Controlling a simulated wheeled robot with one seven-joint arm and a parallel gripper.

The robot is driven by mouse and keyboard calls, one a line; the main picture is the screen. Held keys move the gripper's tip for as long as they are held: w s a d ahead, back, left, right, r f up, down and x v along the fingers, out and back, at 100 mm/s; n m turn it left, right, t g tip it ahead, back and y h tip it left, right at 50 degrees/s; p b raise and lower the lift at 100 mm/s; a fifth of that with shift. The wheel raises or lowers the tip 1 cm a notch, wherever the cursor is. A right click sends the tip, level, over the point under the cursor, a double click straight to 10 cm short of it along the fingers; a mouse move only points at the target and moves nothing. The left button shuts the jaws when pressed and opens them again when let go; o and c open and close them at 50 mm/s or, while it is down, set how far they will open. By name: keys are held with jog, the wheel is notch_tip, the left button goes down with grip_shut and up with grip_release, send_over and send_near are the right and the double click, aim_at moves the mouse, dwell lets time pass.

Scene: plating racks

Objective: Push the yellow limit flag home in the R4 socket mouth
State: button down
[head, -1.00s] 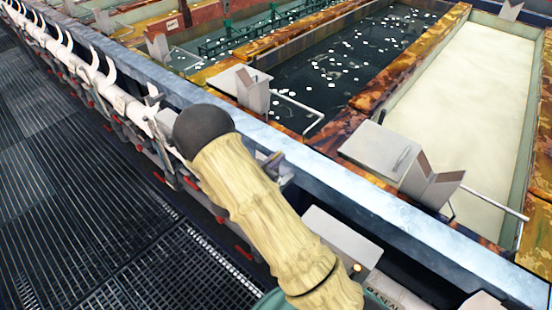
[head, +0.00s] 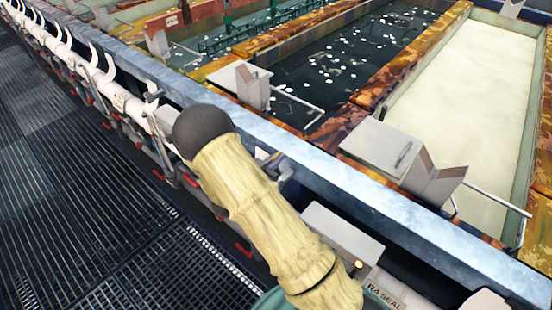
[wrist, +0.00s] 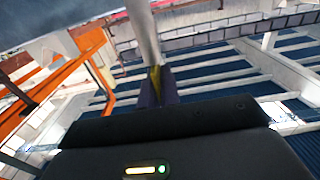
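In the wrist view my gripper (wrist: 158,88) shows as two dark purple fingers close together beyond the black wrist housing. A small piece of yellow (wrist: 154,72) shows between the fingertips; it looks like the yellow limit flag, mostly covered by the fingers. A pale grey post or bar (wrist: 142,30) stands directly beyond the tips; I cannot tell whether the flag touches it. In the head view my sleeved arm hides the gripper and flag. I cannot make out the R4 socket mouth in either view.
A long blue-grey rail (head: 350,185) runs diagonally beside my arm. Behind it are a dark tank (head: 345,60) with white floating bits and a cream-filled tank (head: 465,100). A white pipe with hooks (head: 85,70) runs along the left. Dark grated floor (head: 80,200) is open at the left.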

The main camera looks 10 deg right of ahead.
jog(key=c, duration=1.5)
grip_release()
jog(key=shift+c, duration=0.2)
jog(key=shift+a, duration=0.15)
jog(key=b+v, duration=0.5)
jog(key=v, duration=1.2)
